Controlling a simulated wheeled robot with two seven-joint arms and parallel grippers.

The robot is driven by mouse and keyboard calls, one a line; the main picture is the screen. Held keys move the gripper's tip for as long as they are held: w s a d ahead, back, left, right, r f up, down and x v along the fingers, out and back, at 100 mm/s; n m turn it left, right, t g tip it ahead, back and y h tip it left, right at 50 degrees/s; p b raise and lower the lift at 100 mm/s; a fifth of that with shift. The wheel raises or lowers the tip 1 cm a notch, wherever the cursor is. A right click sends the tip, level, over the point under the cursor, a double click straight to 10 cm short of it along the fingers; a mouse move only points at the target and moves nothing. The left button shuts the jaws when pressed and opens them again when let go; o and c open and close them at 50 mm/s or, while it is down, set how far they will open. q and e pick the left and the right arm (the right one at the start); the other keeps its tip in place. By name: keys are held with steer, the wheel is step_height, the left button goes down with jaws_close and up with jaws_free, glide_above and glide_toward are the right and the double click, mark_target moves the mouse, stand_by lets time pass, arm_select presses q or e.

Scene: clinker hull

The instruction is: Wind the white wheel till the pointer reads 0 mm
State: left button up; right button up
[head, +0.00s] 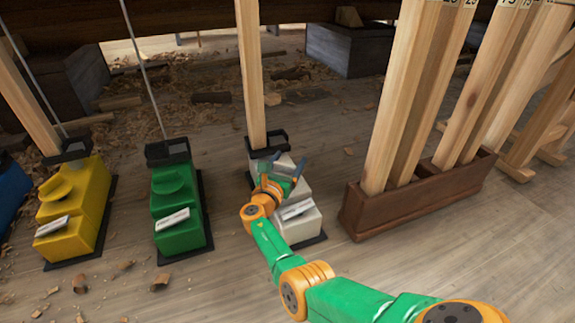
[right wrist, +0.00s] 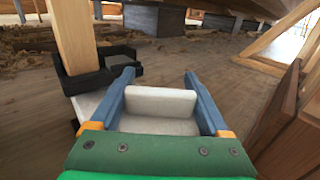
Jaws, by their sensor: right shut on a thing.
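The white jack (head: 303,223) stands on a dark base plate in the middle of the head view, with a wooden post (head: 250,75) rising from its black bracket (head: 266,143). My right gripper (head: 289,163) is at the white wheel on top of the jack, mostly covering it. In the right wrist view its blue fingers stand either side of a pale upright piece of the white wheel (right wrist: 160,102), and the gripper is shut on it. A light scale plate (head: 297,208) is on the jack's near end; its pointer reading is too small to tell. My left gripper is out of view.
A green jack (head: 180,225) and a yellow jack (head: 72,215) stand to the left, with a blue one at the edge. A brown wooden box (head: 400,215) of tall numbered planks stands close on the right. Wood chips litter the floor.

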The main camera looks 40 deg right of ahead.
mark_target(284, 168)
steer(key=shift+g, duration=0.3)
steer(key=o, duration=1.2)
steer(key=p+v, duration=0.4)
steer(key=v, duration=0.2)
steer(key=shift+r+p, duration=0.2)
steer(key=shift+p, duration=0.15)
steer(key=shift+s+a+f, duration=0.15)
steer(key=shift+s+a, duration=0.15)
steer(key=shift+a, duration=0.05)
steer(key=shift+f, duration=0.1)
